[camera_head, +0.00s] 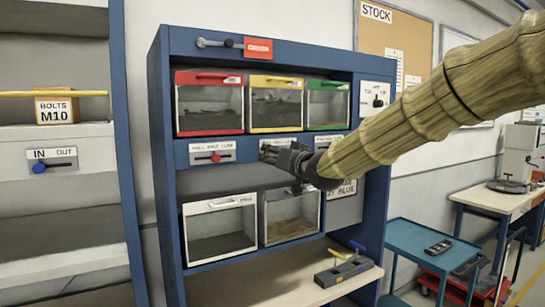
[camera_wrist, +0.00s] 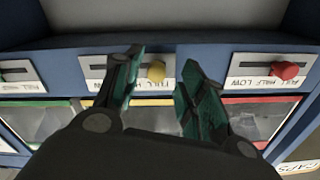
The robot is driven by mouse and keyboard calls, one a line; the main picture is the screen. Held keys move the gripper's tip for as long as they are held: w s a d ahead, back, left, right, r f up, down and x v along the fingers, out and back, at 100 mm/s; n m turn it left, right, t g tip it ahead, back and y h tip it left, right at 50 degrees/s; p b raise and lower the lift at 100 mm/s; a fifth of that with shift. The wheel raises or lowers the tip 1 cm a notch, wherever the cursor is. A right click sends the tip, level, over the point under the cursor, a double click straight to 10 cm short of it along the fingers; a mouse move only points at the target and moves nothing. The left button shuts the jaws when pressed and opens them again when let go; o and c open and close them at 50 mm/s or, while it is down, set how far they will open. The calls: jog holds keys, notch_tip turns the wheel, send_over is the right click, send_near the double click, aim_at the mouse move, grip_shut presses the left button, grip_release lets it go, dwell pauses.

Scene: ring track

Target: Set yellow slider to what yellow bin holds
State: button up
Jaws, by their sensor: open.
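The yellow bin (camera_head: 276,82) sits in the middle of the rack's top row. Dark grey contents show through its clear front, seemingly to about mid-height, though the level is not sharp. The yellow slider (camera_wrist: 156,72) has a round yellow knob on a pale plate with upside-down lettering in the wrist view. The knob stands towards the plate's right end there. My gripper (camera_wrist: 162,60) is open, with one finger on each side of the knob; contact is not clear. In the head view, my gripper (camera_head: 282,151) hides much of that slider plate.
The red bin (camera_head: 209,79) and green bin (camera_head: 328,84) flank the yellow one. The red slider (camera_wrist: 285,70) is to the right in the wrist view. Two lower bins, one white-rimmed (camera_head: 219,203), stand under the slider rail. A blue cart (camera_head: 430,240) is at right.

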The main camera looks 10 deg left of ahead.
jog(key=v, duration=1.1)
